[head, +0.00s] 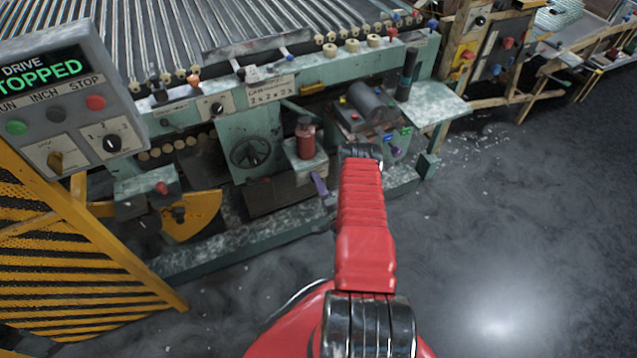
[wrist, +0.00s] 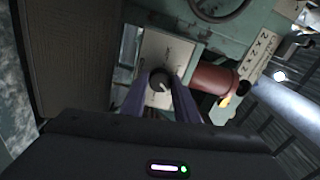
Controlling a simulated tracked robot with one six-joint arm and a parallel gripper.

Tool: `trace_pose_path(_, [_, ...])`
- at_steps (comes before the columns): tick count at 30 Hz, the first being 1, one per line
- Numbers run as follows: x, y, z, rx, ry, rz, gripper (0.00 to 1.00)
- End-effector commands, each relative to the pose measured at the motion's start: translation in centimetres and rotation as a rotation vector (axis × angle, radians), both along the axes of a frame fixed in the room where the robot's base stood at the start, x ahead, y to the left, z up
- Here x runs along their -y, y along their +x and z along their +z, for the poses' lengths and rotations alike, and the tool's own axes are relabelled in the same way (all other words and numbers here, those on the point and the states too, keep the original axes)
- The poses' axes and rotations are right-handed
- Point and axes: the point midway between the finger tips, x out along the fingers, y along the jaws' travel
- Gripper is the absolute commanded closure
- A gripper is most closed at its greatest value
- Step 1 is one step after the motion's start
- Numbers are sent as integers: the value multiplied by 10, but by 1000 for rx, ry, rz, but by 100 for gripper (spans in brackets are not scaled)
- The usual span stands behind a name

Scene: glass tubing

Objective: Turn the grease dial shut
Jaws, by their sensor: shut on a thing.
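The grease dial (wrist: 159,80) is a small dark round knob on a pale plate (wrist: 165,50) in the wrist view. The purple fingers of my gripper (wrist: 160,87) stand on both sides of the knob and are shut on it. The plate's markings are too blurred to read. A red grease cup (wrist: 215,78) is just right of the plate; in the head view the cup (head: 306,142) stands on a green bracket. A purple finger of my gripper (head: 320,185) shows below that bracket. I cannot make out the dial in the head view.
A black handwheel (head: 250,153) is left of the cup. A dark cylinder (head: 371,102) sits to its right. A yellow guard (head: 75,260) and a control box (head: 75,110) reading STOPPED stand at the left. The grey floor (head: 500,230) at the right is mostly clear.

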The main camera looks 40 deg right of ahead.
Motion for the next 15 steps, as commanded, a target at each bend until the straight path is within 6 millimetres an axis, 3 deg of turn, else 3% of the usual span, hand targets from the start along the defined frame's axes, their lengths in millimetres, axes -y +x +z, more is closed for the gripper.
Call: trace_pose_path(15, [-4, 0, -4, -145, -464, 10, 95])
